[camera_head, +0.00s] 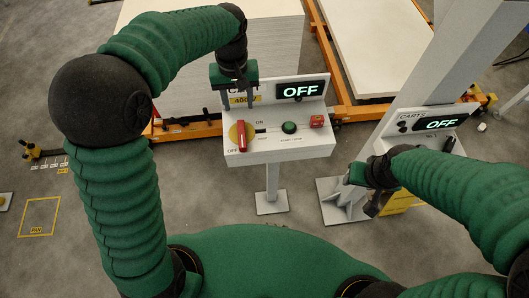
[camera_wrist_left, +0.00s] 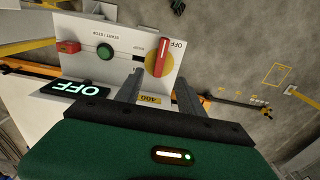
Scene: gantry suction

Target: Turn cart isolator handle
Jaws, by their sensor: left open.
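A red handle (camera_head: 241,138) on a yellow disc (camera_head: 233,131) sits at the left of a white control panel (camera_head: 285,146), between OFF and ON labels. Its lower end lies near OFF. My left gripper (camera_head: 237,103) is open and empty above and behind the disc. In the left wrist view, the red handle (camera_wrist_left: 163,55) shows just beyond the fingertips, apart from them as far as I can tell. A second panel (camera_head: 425,137), labelled CARTS, stands at the right; my right arm hides part of it. My right gripper (camera_head: 372,200) is beside it, its fingers unclear.
The first panel also has a green button (camera_head: 289,128), a red block (camera_head: 317,121) and a display (camera_head: 299,90) reading OFF. The CARTS display (camera_head: 441,124) reads OFF. Orange rails and white slabs (camera_head: 380,50) lie behind. A grey post rises at right. Floor at left is mostly clear.

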